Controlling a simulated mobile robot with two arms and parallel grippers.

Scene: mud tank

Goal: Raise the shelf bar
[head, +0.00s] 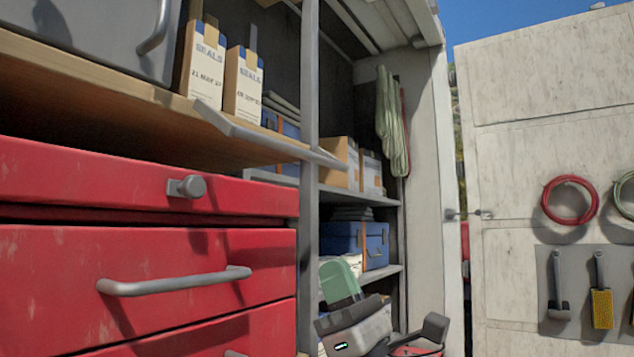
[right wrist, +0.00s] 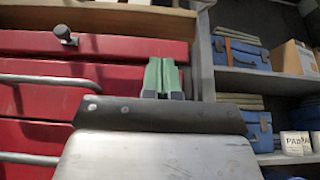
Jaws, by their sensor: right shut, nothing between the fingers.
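The shelf bar (head: 265,138) is a grey metal bar along the front edge of the wooden shelf (head: 120,100). It slants down to the right in the head view, and its right end reaches across the grey upright post (head: 309,90). My right gripper (head: 338,272) is low, right of the post and well below the bar, apart from it. Its green fingers also show in the right wrist view (right wrist: 162,65), closed together and empty, in front of the red drawers. My left gripper is not in view.
Red drawers (head: 150,260) with protruding grey handles (head: 180,283) fill the left. Boxes (head: 243,85) stand on the wooden shelf. Right of the post, shelves hold cartons and a blue case (head: 375,245). A pale door (head: 540,130) with hanging tools is at right.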

